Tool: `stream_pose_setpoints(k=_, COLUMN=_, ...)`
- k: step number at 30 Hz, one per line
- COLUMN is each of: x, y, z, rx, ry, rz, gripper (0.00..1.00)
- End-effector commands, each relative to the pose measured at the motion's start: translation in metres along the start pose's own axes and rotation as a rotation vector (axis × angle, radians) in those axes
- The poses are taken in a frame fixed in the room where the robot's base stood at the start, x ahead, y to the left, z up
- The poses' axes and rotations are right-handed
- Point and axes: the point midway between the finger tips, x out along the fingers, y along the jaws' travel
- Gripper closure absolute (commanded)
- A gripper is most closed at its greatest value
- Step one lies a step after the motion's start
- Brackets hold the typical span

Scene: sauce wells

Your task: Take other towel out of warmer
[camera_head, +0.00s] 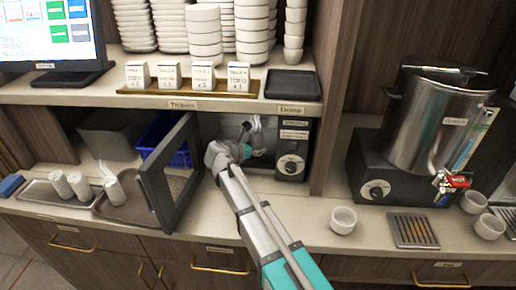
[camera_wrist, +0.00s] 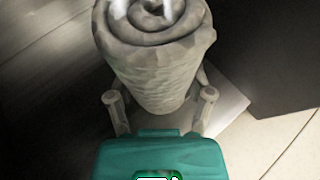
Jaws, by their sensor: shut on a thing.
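A pale rolled towel (camera_wrist: 155,65) stands between the two fingers of my gripper (camera_wrist: 160,96) in the wrist view. My gripper is shut on it, with a finger at each side of the roll. In the head view my gripper (camera_head: 252,138) is inside the opening of the warmer (camera_head: 292,160), and the towel there is mostly hidden. The warmer's door (camera_head: 167,172) stands open to the left. Its dial panel is right of the opening.
Several white rolls lie on trays at the left, one on the brown tray (camera_head: 132,208) near the open door. A white cup (camera_head: 343,219) stands right of my arm. A steel urn (camera_head: 430,115) is farther right. A shelf with stacked bowls runs above the warmer.

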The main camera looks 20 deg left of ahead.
Motion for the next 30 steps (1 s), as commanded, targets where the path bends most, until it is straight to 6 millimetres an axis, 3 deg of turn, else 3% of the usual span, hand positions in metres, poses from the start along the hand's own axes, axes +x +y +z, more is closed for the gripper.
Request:
stream_pose_setpoints(k=8, x=-0.011, y=0.000, z=0.027, rx=-0.001, ry=0.000, rz=0.001, gripper=0.80)
stream_pose_setpoints(k=10, x=-0.024, y=-0.015, z=0.014, rx=-0.002, ry=0.000, rz=0.003, gripper=0.80)
stream_pose_setpoints(k=21, x=-0.090, y=-0.069, z=-0.013, rx=-0.002, ry=-0.001, rz=0.003, gripper=0.80)
stream_pose_setpoints(k=30, x=-0.128, y=-0.098, z=-0.029, rx=-0.001, ry=0.000, rz=0.002, gripper=0.80)
